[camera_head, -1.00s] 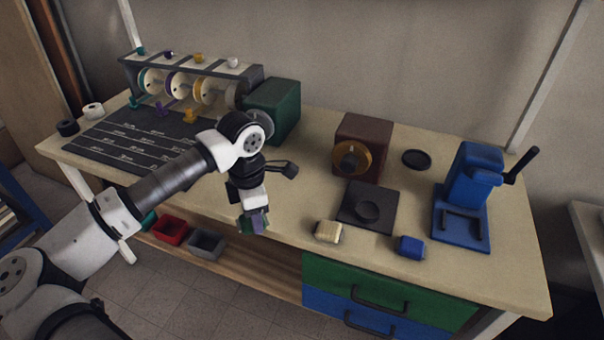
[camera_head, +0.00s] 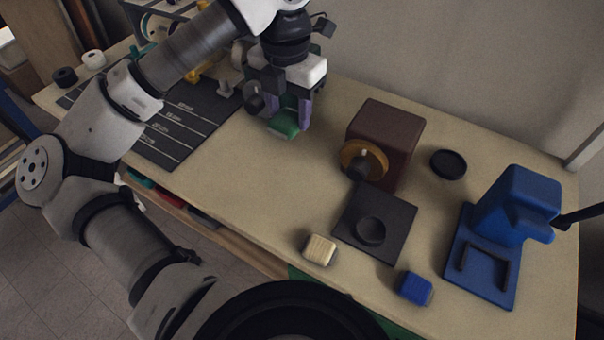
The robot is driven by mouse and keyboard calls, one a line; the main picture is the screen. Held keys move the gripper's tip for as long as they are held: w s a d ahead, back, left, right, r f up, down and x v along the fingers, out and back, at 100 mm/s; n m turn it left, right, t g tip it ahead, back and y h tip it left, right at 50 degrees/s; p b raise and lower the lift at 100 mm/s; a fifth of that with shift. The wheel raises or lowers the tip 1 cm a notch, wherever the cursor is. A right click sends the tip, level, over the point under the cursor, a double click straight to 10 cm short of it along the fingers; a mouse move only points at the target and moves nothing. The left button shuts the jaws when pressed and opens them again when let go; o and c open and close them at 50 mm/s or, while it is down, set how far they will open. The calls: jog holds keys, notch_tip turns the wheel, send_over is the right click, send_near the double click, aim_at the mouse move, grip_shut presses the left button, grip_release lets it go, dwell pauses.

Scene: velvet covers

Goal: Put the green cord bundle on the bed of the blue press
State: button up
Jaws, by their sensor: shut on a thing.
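My gripper (camera_head: 291,116) is shut on the green cord bundle (camera_head: 284,125), which shows between and below the purple-tipped fingers. It is over the table's middle, left of the brown box with the orange wheel; I cannot tell how high above the tabletop it is. The blue press (camera_head: 516,208) stands at the right end of the table with a black handle on its right. Its flat bed (camera_head: 483,273), with a dark U-shaped frame on it, faces the front and is empty. A wide gap separates the bundle from the press.
A cream bundle (camera_head: 319,249) and a blue bundle (camera_head: 414,288) lie near the front edge. Bare tabletop (camera_head: 235,195) lies front left.

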jog(key=shift+w+d+r, duration=0.1)
jog(key=shift+f, duration=0.35)
jog(key=p, duration=0.4)
send_near(293, 188)
notch_tip(293, 188, down, 5)
jog(key=shift+f, duration=0.4)
jog(key=shift+f+b, duration=0.2)
jog(key=shift+b, duration=0.35)
jog(key=o, duration=0.9)
jog(key=shift+r, duration=0.1)
jog(key=shift+o, duration=0.2)
jog(key=shift+r, duration=0.1)
